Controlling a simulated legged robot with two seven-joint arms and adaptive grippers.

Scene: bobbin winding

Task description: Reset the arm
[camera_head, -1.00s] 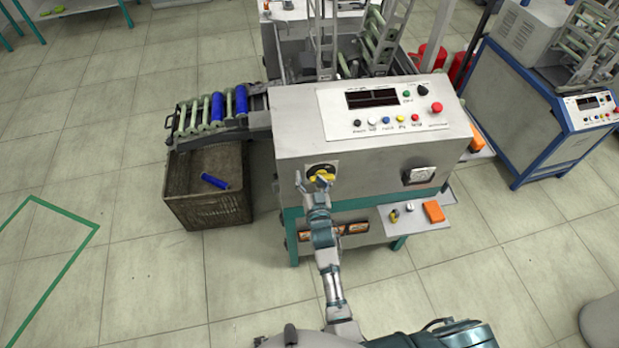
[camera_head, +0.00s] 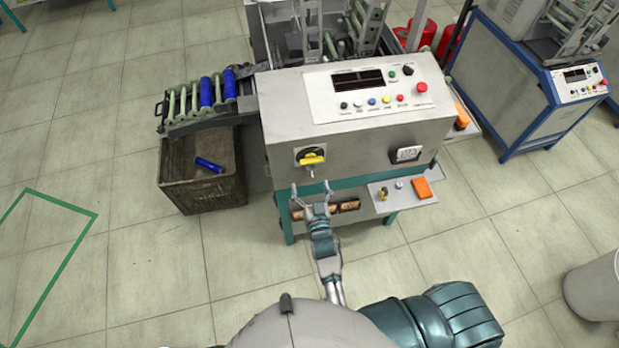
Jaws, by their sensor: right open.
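My right gripper (camera_head: 311,190) is open and empty. It is in front of the winding machine (camera_head: 285,125), below the yellow rotary switch (camera_head: 311,157) and apart from it. The yellow switch sits on a dark round plate at the left of the machine's front face. My right arm reaches up from the bottom of the picture, with its fingers pointing toward the machine. My left gripper is not in view.
A brown crate (camera_head: 205,190) with a blue bobbin (camera_head: 208,165) stands left of the machine, under a roller rack (camera_head: 180,125). A side shelf (camera_head: 397,203) holds an orange box (camera_head: 422,188). Another blue-framed machine (camera_head: 530,90) stands at right. Floor at left is clear.

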